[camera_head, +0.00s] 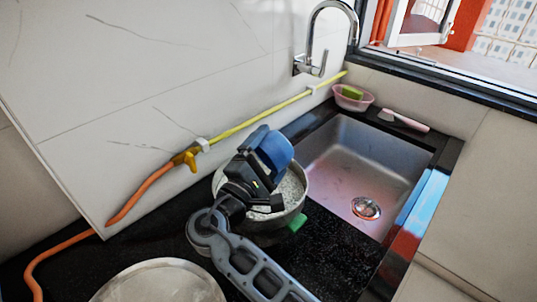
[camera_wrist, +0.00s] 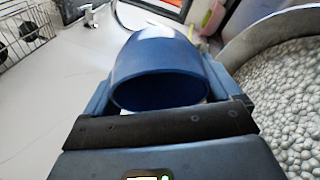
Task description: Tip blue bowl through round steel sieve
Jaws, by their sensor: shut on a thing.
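My gripper (camera_head: 258,163) is shut on the blue bowl (camera_head: 275,150). In the wrist view the fingers lie on either side of the bowl (camera_wrist: 160,60), which is tipped over, its dark opening turned toward the camera; I see nothing in it. The bowl is above the back of a round steel vessel (camera_head: 300,205), which looks like the sieve. Grey pebble-like grains (camera_wrist: 290,100) fill much of it in the wrist view. My gripper and arm hide part of the vessel in the head view. I cannot see any stream falling from the bowl.
A steel sink (camera_head: 350,160) with a drain lies right of the vessel. A tap (camera_head: 318,60), a pink dish (camera_head: 353,98) with a green sponge and a pink-handled brush (camera_head: 405,121) are behind. A pale round thing (camera_head: 160,285) is at the front left. A green piece (camera_head: 297,224) shows at the vessel's edge.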

